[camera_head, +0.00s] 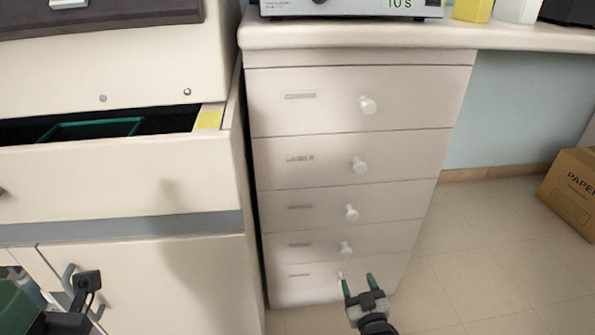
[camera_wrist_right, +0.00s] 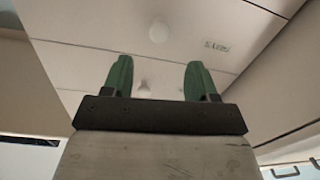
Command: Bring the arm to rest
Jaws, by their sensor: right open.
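My right gripper (camera_head: 358,283) is open and empty in front of the lowest drawers of the white drawer cabinet (camera_head: 310,185). In the right wrist view its two green fingertips (camera_wrist_right: 160,80) stand apart with nothing between them, facing the drawer fronts and a round white knob (camera_wrist_right: 158,32). The bottom drawer's knob (camera_head: 340,276) shows beside the left fingertip; whether they touch I cannot tell. At the lower left of the head view, a dark part of my left arm (camera_head: 85,285) shows; its finger state is unclear.
A drawer with a green-edged tray (camera_head: 95,127) stands open at the left cabinet. The drawer cabinet's drawers all look closed. A device (camera_head: 350,8) and yellow and white containers (camera_head: 472,10) stand on the counter (camera_head: 400,36). A cardboard box (camera_head: 572,190) sits right; floor between is clear.

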